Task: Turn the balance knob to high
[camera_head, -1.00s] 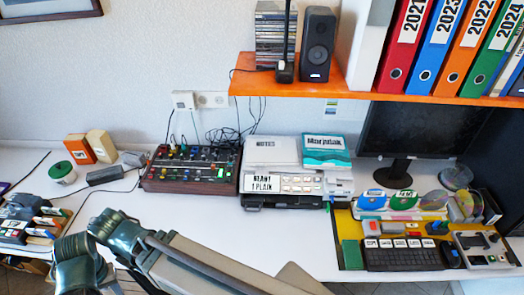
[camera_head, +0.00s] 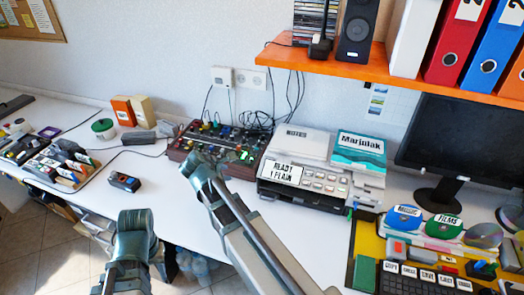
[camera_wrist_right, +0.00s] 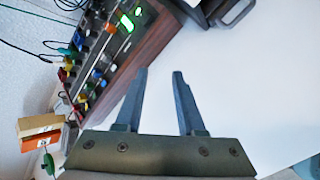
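The control box (camera_head: 232,146) with coloured knobs stands at the back of the white desk, left of the printer. The wrist view shows its knobs (camera_wrist_right: 92,60), a lit green display (camera_wrist_right: 127,23) and brown front panel. Knob labels are too small to read, so I cannot tell which is the balance knob. My right gripper (camera_wrist_right: 159,72) is open and empty, apart from the knobs, in front of the box; its arm overlaps the box's lower edge in the head view. My left arm is low at the left in the head view; its fingertips are not distinguishable.
A printer (camera_head: 312,178) stands right of the box. Cables (camera_head: 255,115) run behind it. A small dark device (camera_head: 124,182) and a tray of items (camera_head: 62,165) lie left. An orange shelf (camera_head: 390,70) overhangs the right. Bare desk (camera_head: 185,215) lies in front.

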